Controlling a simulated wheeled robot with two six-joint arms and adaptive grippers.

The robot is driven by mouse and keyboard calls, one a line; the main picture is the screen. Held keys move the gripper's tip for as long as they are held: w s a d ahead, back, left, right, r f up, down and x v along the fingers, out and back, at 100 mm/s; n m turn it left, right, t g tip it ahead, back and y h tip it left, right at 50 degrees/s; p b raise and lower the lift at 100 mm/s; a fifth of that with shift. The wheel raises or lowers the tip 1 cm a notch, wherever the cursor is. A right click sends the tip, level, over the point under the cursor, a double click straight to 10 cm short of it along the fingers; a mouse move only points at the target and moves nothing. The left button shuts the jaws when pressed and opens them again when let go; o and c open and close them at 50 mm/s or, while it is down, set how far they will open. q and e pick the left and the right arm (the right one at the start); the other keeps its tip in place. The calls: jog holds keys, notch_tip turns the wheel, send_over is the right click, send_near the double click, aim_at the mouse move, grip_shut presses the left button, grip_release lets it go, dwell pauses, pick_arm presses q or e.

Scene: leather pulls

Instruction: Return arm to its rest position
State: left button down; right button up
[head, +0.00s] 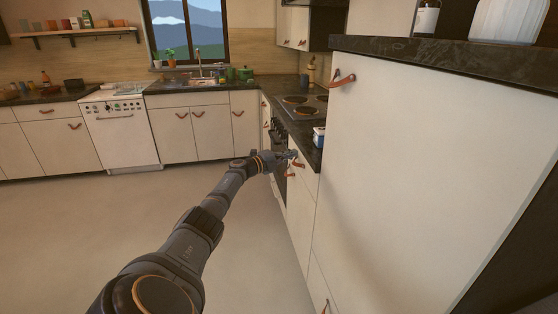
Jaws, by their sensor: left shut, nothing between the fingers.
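My left arm reaches forward from the bottom left of the head view. My left gripper (291,155) is shut and small in the picture, at the front of the white drawer cabinet (301,195) right of the oven. It is close to the brown leather pull (298,165) of the top drawer; I cannot tell whether they touch. My right gripper is not in the picture.
A tall white cabinet (420,170) fills the right side. The dark counter (306,138) carries a cooktop (300,101) and a small blue-and-white box (319,137). The floor (100,225) is clear.

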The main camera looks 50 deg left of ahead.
pick_arm(q)
jog(key=a+b, duration=0.1)
jog(key=a, duration=0.1)
jog(key=a+b, duration=0.2)
jog(key=shift+s+f+b, duration=0.2)
jog(key=shift+f+b, duration=0.1)
jog(key=shift+f, duration=0.1)
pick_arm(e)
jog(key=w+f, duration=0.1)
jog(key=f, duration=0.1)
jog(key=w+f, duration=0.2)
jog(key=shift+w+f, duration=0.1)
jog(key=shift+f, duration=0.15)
